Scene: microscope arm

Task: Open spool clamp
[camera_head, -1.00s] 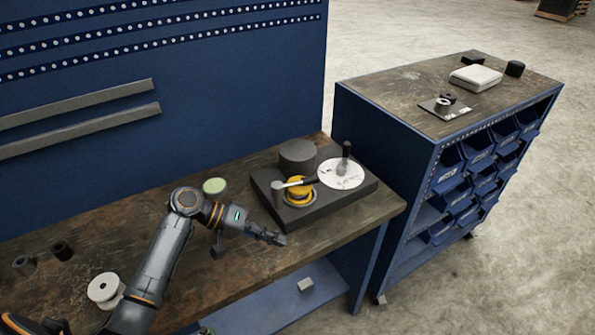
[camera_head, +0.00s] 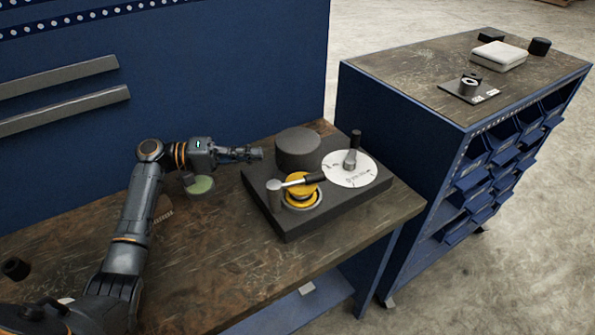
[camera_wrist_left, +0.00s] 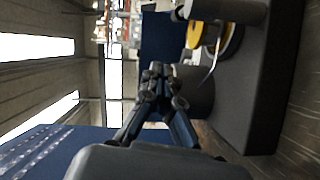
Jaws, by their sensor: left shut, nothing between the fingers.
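The spool clamp is a dark block (camera_head: 318,224) on the workbench. On it are a yellow spool (camera_head: 301,194), a lever with a black grip (camera_head: 304,181) lying across the spool, a dark cylinder (camera_head: 298,150) and a white disc (camera_head: 349,170) with an upright black handle. My left gripper (camera_head: 257,153) is shut and empty, just left of the dark cylinder and behind the lever's pivot post. In the left wrist view, the closed fingers (camera_wrist_left: 155,80) show with the yellow spool (camera_wrist_left: 194,34) to their right. My right gripper is not in view.
A pale green round piece (camera_head: 201,187) lies under my left arm. The blue back panel (camera_head: 240,70) stands behind the bench. A blue cabinet (camera_head: 405,150) with bins stands to the right. The bench front (camera_head: 220,255) is clear.

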